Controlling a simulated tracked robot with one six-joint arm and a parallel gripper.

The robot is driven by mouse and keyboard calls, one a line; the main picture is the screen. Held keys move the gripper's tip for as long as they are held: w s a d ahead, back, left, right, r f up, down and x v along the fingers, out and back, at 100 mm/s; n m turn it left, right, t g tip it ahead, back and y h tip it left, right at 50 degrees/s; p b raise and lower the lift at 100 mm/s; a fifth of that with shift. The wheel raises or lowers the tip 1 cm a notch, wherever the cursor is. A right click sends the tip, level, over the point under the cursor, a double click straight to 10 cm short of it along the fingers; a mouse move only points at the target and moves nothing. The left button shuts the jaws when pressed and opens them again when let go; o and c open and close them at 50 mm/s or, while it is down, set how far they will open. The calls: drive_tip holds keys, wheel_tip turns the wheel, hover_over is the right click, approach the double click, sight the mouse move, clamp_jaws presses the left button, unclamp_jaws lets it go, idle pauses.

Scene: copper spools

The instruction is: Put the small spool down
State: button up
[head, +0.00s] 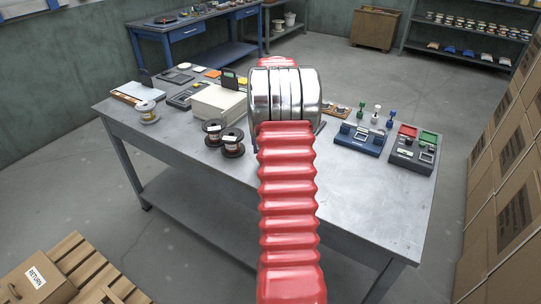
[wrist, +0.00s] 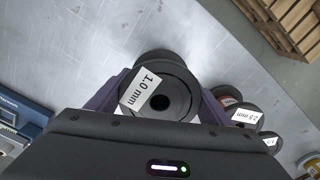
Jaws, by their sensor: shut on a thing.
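The small spool (wrist: 178,84) is black with a white "1.0 mm" label and a dark centre hole. In the wrist view it sits between the two purple fingers of my gripper (wrist: 163,98), which is shut on it. The grey table top (wrist: 105,45) lies beyond it; I cannot tell whether the spool touches it. In the head view my arm hides the spool and most of my gripper; only a dark finger edge shows at the arm's right.
Two dark spools (head: 213,130) (head: 232,143) stand left of my arm, and a pale spool (head: 147,111) stands farther left. A beige box (head: 217,103) is behind them. A blue device (head: 361,139) and red-green trays (head: 412,148) stand right. The table's front (head: 350,210) is clear.

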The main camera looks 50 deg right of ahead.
drive_tip(key=shift+f, duration=1.9)
drive_tip(key=o, duration=1.6)
drive_tip(key=shift+f, duration=0.15)
drive_tip(key=shift+o, duration=0.2)
wheel_tip(320, 180, up, 12)
